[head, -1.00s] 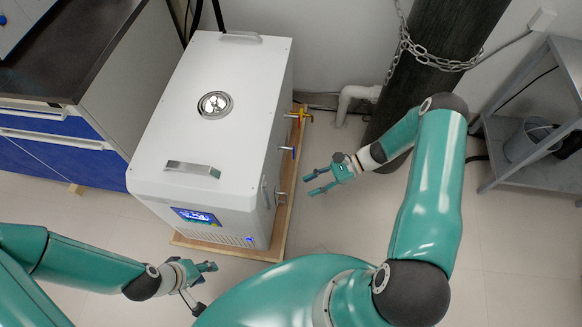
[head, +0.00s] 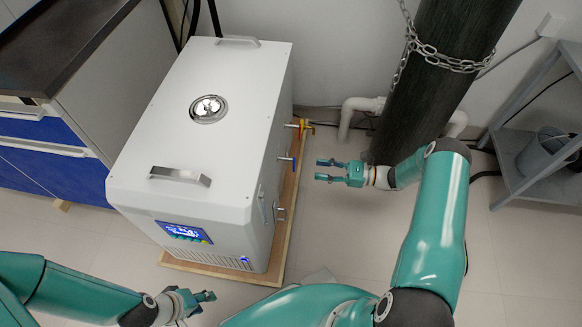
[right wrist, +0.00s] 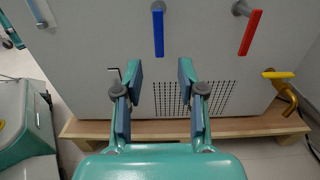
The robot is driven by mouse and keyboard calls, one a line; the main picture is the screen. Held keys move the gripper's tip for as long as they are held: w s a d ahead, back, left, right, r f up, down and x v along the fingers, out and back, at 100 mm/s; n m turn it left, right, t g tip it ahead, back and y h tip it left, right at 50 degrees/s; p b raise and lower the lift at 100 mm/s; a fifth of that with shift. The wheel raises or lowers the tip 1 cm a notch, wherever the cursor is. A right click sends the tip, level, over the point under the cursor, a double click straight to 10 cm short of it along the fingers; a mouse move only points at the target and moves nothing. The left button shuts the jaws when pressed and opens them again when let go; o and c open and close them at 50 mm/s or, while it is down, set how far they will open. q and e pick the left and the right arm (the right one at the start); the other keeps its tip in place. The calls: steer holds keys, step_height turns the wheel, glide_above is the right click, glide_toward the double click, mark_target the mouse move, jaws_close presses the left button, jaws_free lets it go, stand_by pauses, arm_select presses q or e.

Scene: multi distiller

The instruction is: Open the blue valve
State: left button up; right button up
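The blue valve handle (right wrist: 158,33) hangs straight down on the side of the white machine in the right wrist view. It shows small on the machine's right side in the head view (head: 293,162). My right gripper (head: 318,170) is open and empty, to the right of the blue handle and apart from it. In the right wrist view its two fingers (right wrist: 158,75) are spread, with the handle appearing above the gap between them. My left gripper (head: 211,304) is in front of the machine at the bottom; its finger gap is too small to judge.
A red handle (right wrist: 250,33) and a yellow tap (right wrist: 279,75) are right of the blue one in the wrist view. The white machine (head: 150,120) stands on a wooden base (head: 277,258). A chained dark cylinder (head: 430,90) stands behind my right arm.

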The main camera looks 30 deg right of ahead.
mark_target(294, 171)
steer(key=b+x, duration=0.1)
steer(key=x, duration=0.8)
steer(key=shift+w+a, duration=0.1)
jaws_close()
